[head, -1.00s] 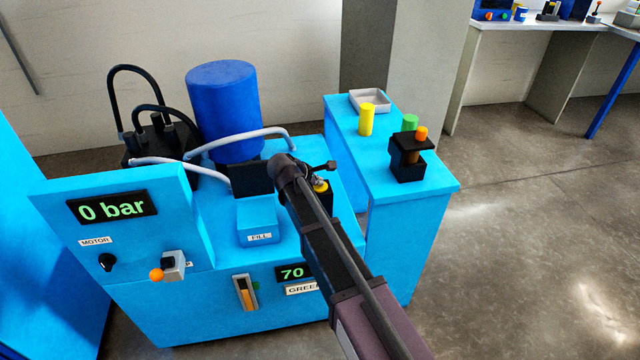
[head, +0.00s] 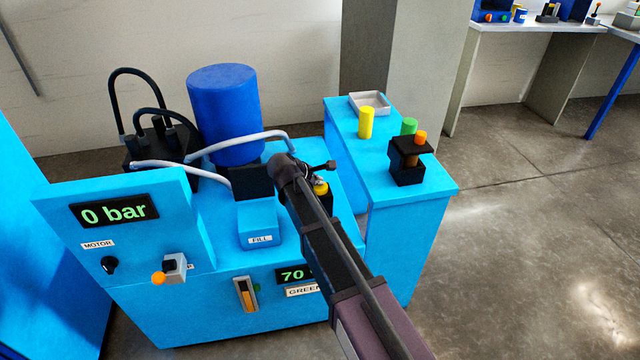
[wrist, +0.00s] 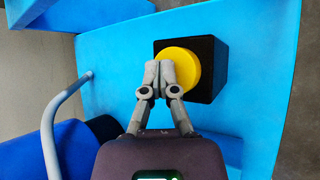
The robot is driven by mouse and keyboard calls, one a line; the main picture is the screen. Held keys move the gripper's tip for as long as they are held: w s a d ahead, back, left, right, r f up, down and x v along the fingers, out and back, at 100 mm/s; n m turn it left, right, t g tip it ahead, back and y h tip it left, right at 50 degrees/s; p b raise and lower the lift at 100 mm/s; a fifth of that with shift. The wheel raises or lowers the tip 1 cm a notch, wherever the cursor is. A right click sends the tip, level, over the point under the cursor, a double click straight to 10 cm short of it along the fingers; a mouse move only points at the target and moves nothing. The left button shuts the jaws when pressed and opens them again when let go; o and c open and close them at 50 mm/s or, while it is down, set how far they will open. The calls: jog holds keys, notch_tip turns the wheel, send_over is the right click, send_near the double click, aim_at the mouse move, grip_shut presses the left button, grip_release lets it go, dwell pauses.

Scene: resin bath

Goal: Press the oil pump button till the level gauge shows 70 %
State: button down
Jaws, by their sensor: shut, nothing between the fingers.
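The yellow round button (wrist: 187,64) sits on a black block (wrist: 211,80) in the wrist view. In the head view the button (head: 321,189) is partly hidden behind my arm. My gripper (wrist: 159,72) is shut and empty, its fingertips over the left part of the button; I cannot tell whether they touch it. The level gauge (head: 246,295) is a slot on the front of the blue machine (head: 200,316), with orange fill part way up. The dark display (head: 291,276) beside it reads 70; my arm hides its right end.
A blue box labelled FILL (head: 258,222) and a blue drum (head: 225,112) with grey hoses stand left of my arm. A pressure display (head: 114,211) reads 0 bar. A side table (head: 420,207) holds yellow and green cylinders, a tray and a black fixture.

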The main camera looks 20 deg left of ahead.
aim_at(318, 187)
jog(key=shift+r+p, duration=0.4)
jog(key=shift+r, duration=0.15)
jog(key=shift+r+p, duration=2.55)
jog(key=shift+s+f, duration=0.1)
